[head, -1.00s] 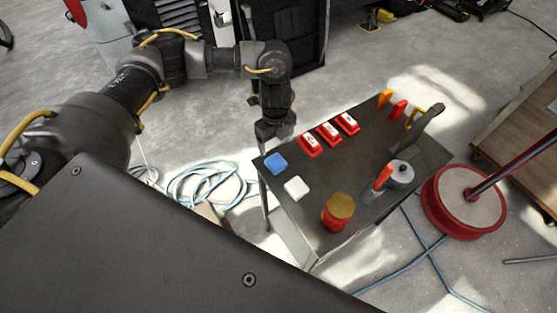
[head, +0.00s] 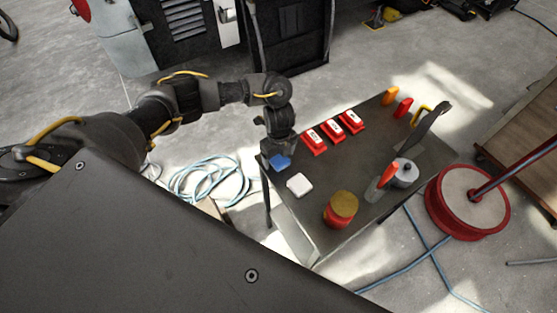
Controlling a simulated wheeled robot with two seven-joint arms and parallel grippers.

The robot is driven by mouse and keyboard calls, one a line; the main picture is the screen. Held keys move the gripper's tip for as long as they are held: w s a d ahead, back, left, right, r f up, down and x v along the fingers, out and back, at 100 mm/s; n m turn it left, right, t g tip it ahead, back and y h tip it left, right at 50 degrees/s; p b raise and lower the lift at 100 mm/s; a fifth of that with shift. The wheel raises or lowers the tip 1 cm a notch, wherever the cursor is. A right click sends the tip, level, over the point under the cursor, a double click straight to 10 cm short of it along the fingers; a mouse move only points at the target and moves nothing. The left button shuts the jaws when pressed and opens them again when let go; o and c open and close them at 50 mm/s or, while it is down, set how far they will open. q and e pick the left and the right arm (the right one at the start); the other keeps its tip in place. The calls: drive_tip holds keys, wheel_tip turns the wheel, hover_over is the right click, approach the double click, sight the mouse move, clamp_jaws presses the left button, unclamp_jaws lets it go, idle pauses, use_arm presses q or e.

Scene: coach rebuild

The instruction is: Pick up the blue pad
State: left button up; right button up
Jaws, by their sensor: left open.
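The blue pad (head: 281,162) lies near the left corner of the dark work table (head: 310,214). My left gripper (head: 276,158) points down right at the pad and hides part of its far side. Its jaws are open; whether a finger touches the pad I cannot tell. A white pad (head: 299,184) lies just in front of the blue one, toward the near edge. My right gripper is not in view.
Several red blocks with white tops (head: 332,130) stand along the far edge. A red jar with a tan lid (head: 341,209), an orange-handled tool (head: 388,174) and a grey round piece (head: 404,173) stand nearer. A red reel (head: 467,203) is on the floor at right.

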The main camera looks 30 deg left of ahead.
sight(279, 157)
use_arm(q)
drive_tip(key=c, duration=1.1)
drive_tip(key=shift+o, duration=0.2)
drive_tip(key=shift+r, duration=0.15)
drive_tip(key=shift+r, duration=0.2)
wheel_tip(279, 157, up, 2)
drive_tip(key=shift+w+r, duration=0.1)
drive_tip(key=shift+r, duration=0.05)
drive_tip(key=s+r+p, duration=0.1)
drive_tip(key=s+r, duration=0.9)
drive_tip(key=s, duration=0.4)
drive_tip(key=shift+s, duration=0.15)
drive_tip(key=shift+a, duration=0.1)
